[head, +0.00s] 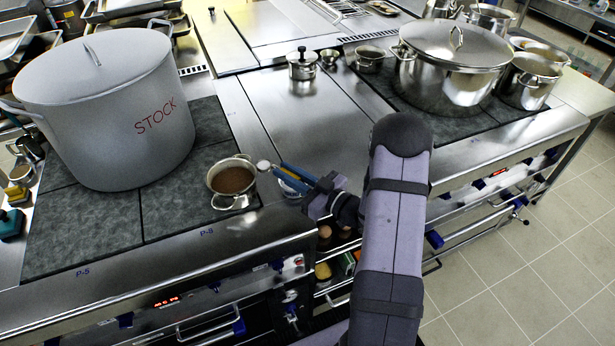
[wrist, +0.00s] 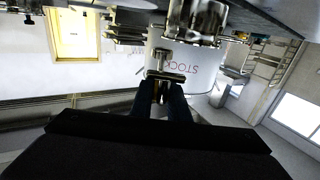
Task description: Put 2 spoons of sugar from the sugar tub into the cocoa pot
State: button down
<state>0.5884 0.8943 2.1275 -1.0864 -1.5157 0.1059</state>
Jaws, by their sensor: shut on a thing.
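The cocoa pot (head: 232,181), a small metal pot with brown contents, stands at the front right of the left hob. My gripper (head: 283,172) has blue fingers and is just right of this pot. It is shut on a spoon (head: 263,166), whose pale round end points left beside the pot's right rim. I cannot tell whether sugar is on it. A white and blue tub (head: 292,187), likely the sugar tub, is partly hidden beneath my gripper. In the wrist view, my gripper (wrist: 160,92) holds a metal piece of the spoon (wrist: 161,73).
A large pot marked STOCK (head: 110,110) stands on the left hob, behind the cocoa pot. A big lidded pot (head: 455,65) and smaller pots stand on the right hob. A small lidded pot (head: 302,65) stands on the middle counter, which is largely clear.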

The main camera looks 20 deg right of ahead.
jog(key=w+a+r+n+g+y+b, duration=0.1)
jog(key=w+a+r+y, duration=0.1)
jog(key=a, duration=0.6)
notch_tip(320, 180, up, 2)
jog(key=shift+w+a, duration=0.15)
jog(key=shift+w, duration=0.6)
